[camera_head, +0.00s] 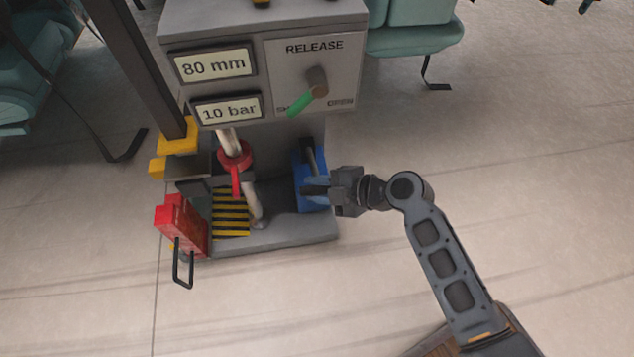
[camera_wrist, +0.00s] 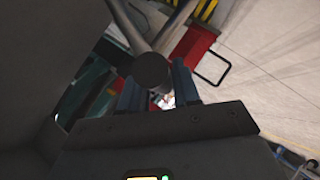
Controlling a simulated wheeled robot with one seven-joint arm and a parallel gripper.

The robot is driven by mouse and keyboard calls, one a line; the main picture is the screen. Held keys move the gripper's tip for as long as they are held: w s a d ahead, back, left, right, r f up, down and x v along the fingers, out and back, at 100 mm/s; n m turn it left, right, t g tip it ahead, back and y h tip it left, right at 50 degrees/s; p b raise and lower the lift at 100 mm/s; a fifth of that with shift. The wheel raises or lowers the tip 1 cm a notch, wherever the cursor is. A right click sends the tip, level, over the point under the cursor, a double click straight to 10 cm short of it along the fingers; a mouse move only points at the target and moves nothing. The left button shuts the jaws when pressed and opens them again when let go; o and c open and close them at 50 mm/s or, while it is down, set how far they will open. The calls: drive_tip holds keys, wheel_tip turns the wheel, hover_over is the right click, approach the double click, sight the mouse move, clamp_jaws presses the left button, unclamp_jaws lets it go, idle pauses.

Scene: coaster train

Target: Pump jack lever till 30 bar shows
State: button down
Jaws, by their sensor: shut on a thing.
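The pressure display (camera_head: 226,109) on the grey cabinet reads 10 bar. The blue jack pump (camera_head: 312,196) stands at the right of the cabinet's base. Its dark lever (camera_head: 308,155) rises from the pump at a slight tilt. My gripper (camera_head: 318,187) reaches in from the right, in front of the pump, and is shut on the lever. In the wrist view the lever's round dark end (camera_wrist: 153,70) sits between the two blue-grey fingers of my gripper (camera_wrist: 157,90). In the head view my fingers partly hide the pump and the grip point.
Another display (camera_head: 213,65) reads 80 mm. The release knob (camera_head: 317,82) has a green handle pointing toward the partly covered left label, away from OPEN. Floor at right is clear.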

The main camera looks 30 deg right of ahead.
drive_tip(key=shift+s+f, duration=0.15)
drive_tip(key=shift+f, duration=0.15)
drive_tip(key=c, duration=1.1)
unclamp_jaws()
drive_tip(key=shift+o, duration=0.8)
drive_tip(key=shift+r, duration=0.15)
drive_tip(key=p+v, duration=0.2)
drive_tip(key=v, duration=0.5)
drive_tip(key=shift+s+d+r, duration=0.15)
drive_tip(key=shift+s+d, duration=0.05)
drive_tip(key=shift+d, duration=0.05)
